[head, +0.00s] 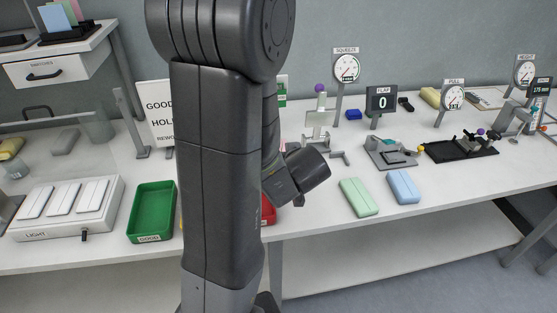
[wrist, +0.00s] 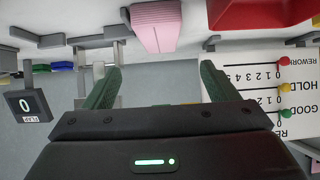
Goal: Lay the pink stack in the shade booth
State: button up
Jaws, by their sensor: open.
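The pink stack (wrist: 157,26) shows at the top middle of the wrist view, a ribbed pink block beyond my fingertips and apart from them. My gripper (wrist: 160,82) is open and empty, its two green fingers spread wide with grey surface between them. In the head view my arm hides the pink stack and my fingers. I cannot clearly make out the shade booth in either view; a grey unit with a drawer labelled MATCHES and coloured cards on top stands at the upper left of the head view (head: 62,70).
A red tray (wrist: 262,12) lies beside the pink stack in the wrist view. A green GOOD tray (head: 152,212) and a light box (head: 68,208) stand left of my arm. Green (head: 359,197) and blue (head: 403,187) blocks lie at right. Gauges and fixtures line the back.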

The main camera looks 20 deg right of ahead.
jog(key=b+x, duration=0.1)
jog(key=x, duration=1.1)
jog(key=shift+f+b, duration=0.1)
jog(key=shift+b, duration=0.25)
jog(key=shift+c, duration=0.2)
jog(key=c, duration=1.1)
